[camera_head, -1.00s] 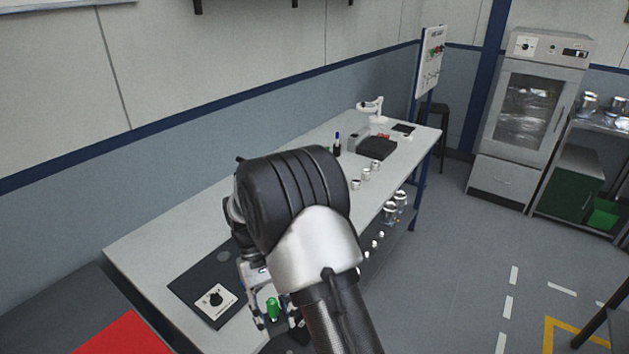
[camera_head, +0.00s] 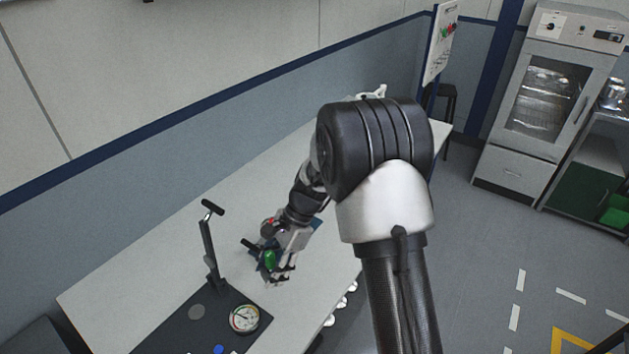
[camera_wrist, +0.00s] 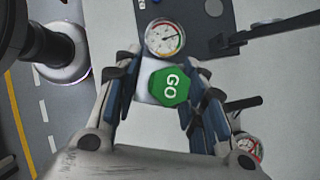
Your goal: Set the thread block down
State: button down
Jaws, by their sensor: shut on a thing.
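My gripper (camera_head: 282,270) is shut on a small pale block with a green many-sided cap lettered GO, which I take as the thread block (camera_head: 269,259). In the wrist view the green cap (camera_wrist: 169,86) sits between the two fingers (camera_wrist: 163,72), facing the camera. The pale body shows a little at its side; the rest is hidden by the cap and fingers. My gripper is over the light bench top (camera_head: 165,262), beyond the dark plate. I cannot tell whether the block touches the bench.
The dark plate (camera_head: 165,326) carries a dial gauge (camera_head: 243,318) and an upright post with a black handle (camera_head: 209,245). The gauge also shows in the wrist view (camera_wrist: 165,38). Another dial with a dark lever (camera_wrist: 247,147) lies close by the right finger. Bench to the left looks clear.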

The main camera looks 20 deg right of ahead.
notch_tip(320, 180, up, 3)
jog(key=w+d+m+t+p, duration=0.2)
jog(key=m+t, duration=0.1)
jog(key=m, duration=0.3)
jog(key=m+t+h+p, duration=0.1)
jog(key=m+t+h, duration=0.15)
jog(key=m, duration=0.55)
send_over(295, 291)
jog(key=s+d, duration=0.1)
jog(key=s, duration=0.1)
jog(key=shift+t, duration=0.45)
jog(key=f+b, duration=0.5)
jog(key=f, duration=0.4)
jog(key=f+b, duration=0.5)
jog(key=f, duration=0.4)
jog(key=shift+w+d+f+b, duration=0.15)
jog(key=shift+w+f+b, duration=0.05)
jog(key=shift+f+b, duration=0.15)
jog(key=shift+f, duration=0.1)
jog(key=c, duration=1)
grip_release()
